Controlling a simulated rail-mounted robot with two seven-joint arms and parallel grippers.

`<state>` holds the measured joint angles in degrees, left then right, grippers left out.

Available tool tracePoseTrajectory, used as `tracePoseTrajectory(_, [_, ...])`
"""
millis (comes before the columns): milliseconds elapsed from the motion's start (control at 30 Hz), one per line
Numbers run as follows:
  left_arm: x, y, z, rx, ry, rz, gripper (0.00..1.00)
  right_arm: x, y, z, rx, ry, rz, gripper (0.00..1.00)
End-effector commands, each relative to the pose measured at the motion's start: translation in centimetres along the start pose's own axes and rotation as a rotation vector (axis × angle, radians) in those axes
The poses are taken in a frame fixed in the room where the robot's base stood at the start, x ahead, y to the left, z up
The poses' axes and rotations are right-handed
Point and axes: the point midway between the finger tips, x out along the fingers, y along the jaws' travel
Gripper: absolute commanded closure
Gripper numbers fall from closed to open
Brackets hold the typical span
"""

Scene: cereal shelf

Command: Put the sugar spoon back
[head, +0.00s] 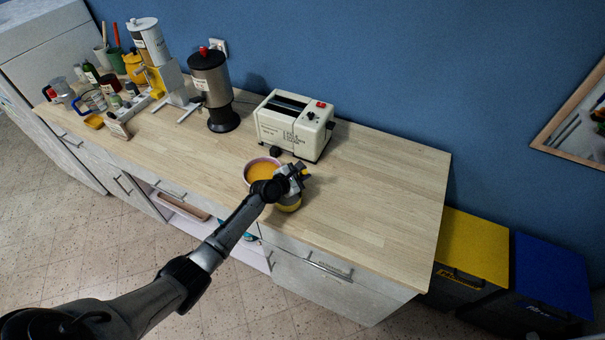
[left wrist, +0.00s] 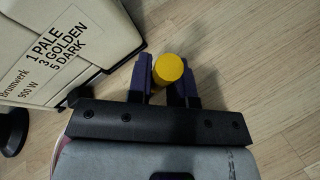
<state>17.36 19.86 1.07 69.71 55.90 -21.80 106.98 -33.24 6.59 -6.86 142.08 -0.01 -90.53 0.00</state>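I cannot clearly make out a sugar spoon in either view. My left gripper (head: 297,172) is over the counter, beside an orange-filled bowl (head: 262,172) with a pinkish rim. In the left wrist view, a yellow cylindrical piece (left wrist: 168,69) with a round end sits between the two dark fingers (left wrist: 165,85), which appear closed against its sides. Whether it belongs to the spoon I cannot tell. A yellowish round object (head: 288,206) shows just below the gripper in the head view, mostly hidden by it. My right gripper is not in view.
A cream toaster (head: 293,124) stands just behind the gripper. A dark dispenser with a red knob (head: 209,88) and a clear dispenser (head: 149,45) stand further left, near jars and cups. The wooden counter (head: 385,205) is clear on the right.

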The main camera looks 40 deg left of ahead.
Motion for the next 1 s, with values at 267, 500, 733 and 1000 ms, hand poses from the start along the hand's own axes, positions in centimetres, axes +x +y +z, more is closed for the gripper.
tracePoseTrajectory(267, [0.0,0.0,0.0,0.000,0.000,0.000,0.56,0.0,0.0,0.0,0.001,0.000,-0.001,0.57])
tracePoseTrajectory(500, [-0.1,0.1,0.2,0.001,0.000,0.000,0.56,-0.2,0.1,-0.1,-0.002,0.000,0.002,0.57])
tracePoseTrajectory(733, [-2.7,0.2,0.5,-0.001,0.001,-0.001,0.56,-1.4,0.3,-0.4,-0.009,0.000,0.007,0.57])
tracePoseTrajectory(1000, [-7.8,0.2,0.4,0.000,0.000,-0.001,0.56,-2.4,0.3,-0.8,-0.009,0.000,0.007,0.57])
